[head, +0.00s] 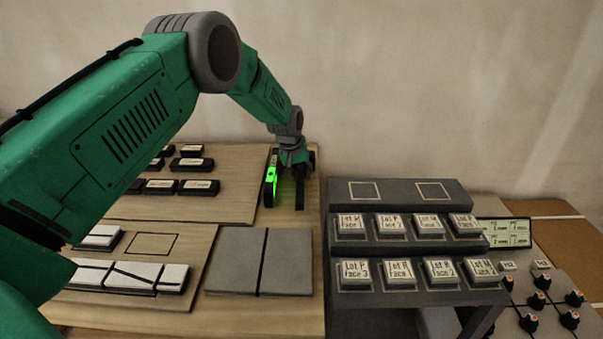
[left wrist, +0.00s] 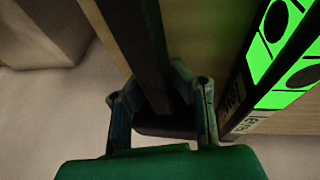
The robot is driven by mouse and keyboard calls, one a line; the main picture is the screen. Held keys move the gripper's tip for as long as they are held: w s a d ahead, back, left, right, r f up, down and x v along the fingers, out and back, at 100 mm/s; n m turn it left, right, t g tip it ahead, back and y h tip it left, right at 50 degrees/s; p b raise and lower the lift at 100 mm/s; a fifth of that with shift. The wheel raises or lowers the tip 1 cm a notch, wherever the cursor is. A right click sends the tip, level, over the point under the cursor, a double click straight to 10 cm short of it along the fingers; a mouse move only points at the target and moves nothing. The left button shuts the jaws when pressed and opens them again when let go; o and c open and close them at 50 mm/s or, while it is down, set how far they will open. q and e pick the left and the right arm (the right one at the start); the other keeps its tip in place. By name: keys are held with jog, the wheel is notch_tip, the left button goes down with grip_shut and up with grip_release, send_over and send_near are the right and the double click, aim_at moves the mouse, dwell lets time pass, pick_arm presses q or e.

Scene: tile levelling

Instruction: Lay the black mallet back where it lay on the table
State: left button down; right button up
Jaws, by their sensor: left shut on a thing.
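My left gripper (head: 293,166) is at the far right part of the wooden table (head: 250,208), pointing down. It is shut on the black mallet (head: 299,194), whose dark bar runs up between the fingers in the left wrist view (left wrist: 135,30). The gripper hides part of the mallet in the head view. I cannot tell whether the mallet touches the table. My right gripper is not in view.
A black level with bright green faces (head: 271,176) stands close left of the mallet. Grey tiles (head: 235,262) lie nearer. A dark stepped rack (head: 400,192) with labelled blocks stands to the right. Black labelled pieces (head: 199,187) lie to the left.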

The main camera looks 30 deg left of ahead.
pick_arm(q)
jog(key=shift+a, duration=0.15)
jog(key=shift+f, duration=0.15)
dwell(0.4)
jog(key=c, duration=1.4)
grip_release()
jog(key=shift+o, duration=0.2)
jog(key=shift+s+f, duration=0.1)
jog(key=shift+f, duration=0.05)
